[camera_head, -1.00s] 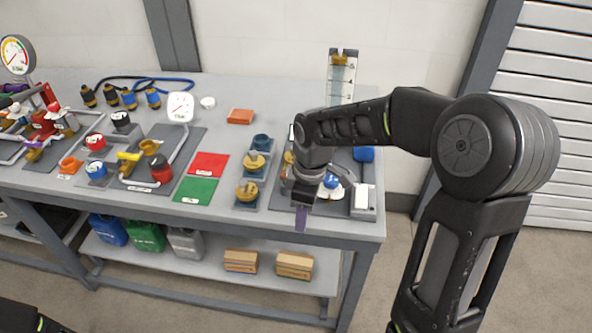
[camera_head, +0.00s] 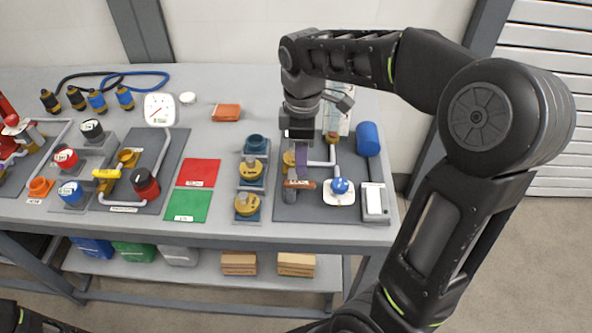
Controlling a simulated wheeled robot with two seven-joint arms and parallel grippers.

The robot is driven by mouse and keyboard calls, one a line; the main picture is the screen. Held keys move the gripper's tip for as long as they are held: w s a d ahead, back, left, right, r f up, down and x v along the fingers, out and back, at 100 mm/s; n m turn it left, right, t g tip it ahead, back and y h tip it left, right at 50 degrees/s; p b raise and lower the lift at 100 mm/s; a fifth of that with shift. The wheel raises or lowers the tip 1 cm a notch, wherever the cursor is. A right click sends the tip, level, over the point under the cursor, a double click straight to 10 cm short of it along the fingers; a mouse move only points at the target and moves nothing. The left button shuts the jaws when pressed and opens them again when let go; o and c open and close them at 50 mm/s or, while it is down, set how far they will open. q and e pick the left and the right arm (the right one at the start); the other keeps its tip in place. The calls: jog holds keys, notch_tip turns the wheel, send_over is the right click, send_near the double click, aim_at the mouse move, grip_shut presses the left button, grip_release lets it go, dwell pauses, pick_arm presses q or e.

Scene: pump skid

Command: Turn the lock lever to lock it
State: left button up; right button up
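My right gripper (camera_head: 301,146) reaches down over the grey plate (camera_head: 325,210) at the right end of the bench. I cannot tell whether the purple piece is part of the gripper or something held, nor whether gripper and bar touch. No part is clearly readable as the lock lever; the bar may be it. The finger opening is hidden. My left gripper is not visible; only a dark part of my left arm shows at bottom left.
Red (camera_head: 198,173) and green (camera_head: 186,205) mats lie further left. The bench front edge is close.

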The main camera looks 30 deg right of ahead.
aim_at(301, 182)
jog(key=shift+s, duration=0.15)
jog(key=shift+w+f, duration=0.2)
jog(key=shift+f, duration=0.15)
jog(key=shift+f+p, duration=0.45)
jog(key=shift+f, duration=3.15)
jog(key=shift+c, duration=0.5)
grip_shut()
